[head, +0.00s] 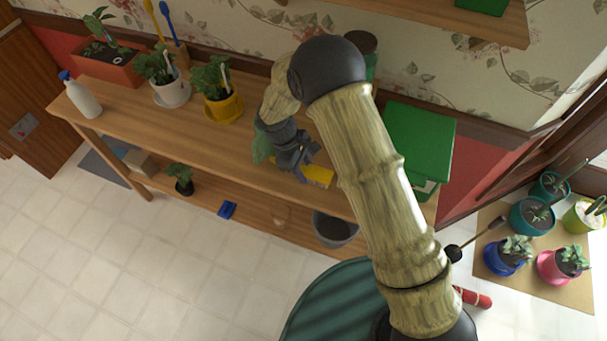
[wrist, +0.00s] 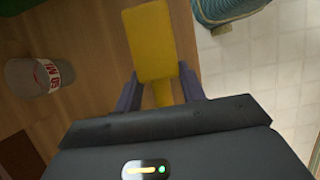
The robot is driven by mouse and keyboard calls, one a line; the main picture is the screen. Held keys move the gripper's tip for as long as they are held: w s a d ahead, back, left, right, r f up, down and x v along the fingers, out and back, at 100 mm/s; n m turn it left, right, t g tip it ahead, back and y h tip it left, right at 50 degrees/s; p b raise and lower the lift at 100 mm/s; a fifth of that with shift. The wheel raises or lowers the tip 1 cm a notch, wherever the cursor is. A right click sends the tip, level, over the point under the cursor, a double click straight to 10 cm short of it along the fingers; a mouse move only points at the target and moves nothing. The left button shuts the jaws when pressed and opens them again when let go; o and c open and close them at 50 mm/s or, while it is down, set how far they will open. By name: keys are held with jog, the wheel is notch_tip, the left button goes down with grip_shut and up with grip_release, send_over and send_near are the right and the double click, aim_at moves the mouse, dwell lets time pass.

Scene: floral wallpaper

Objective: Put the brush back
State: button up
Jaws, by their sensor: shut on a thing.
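A yellow brush (wrist: 150,42) with a flat, broad end and a narrower handle shows in the wrist view; its handle passes between my gripper's fingers (wrist: 160,92). My gripper is shut on the handle. In the head view, my gripper (head: 299,170) is low over the front part of the wooden bench, with the yellow brush (head: 319,175) reaching out to its right. I cannot tell whether the brush touches the bench top. At the back of the bench, a wooden holder (head: 181,55) has a yellow-handled tool (head: 153,18) and a blue-handled tool (head: 167,20) standing in it.
On the bench (head: 125,76) stand a spray bottle (head: 83,97), an orange planter (head: 108,70), a white pot (head: 172,92) and a yellow pot (head: 224,107). A green box (head: 418,135) stands right.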

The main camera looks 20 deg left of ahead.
jog(key=shift+a+f+p, duration=0.1)
jog(key=shift+f+p, duration=0.35)
jog(key=shift+f, duration=1.35)
jog(key=shift+f, duration=0.15)
jog(key=o, duration=0.9)
jog(key=shift+o, duration=0.2)
jog(key=b+v, duration=0.3)
jog(key=v, duration=0.9)
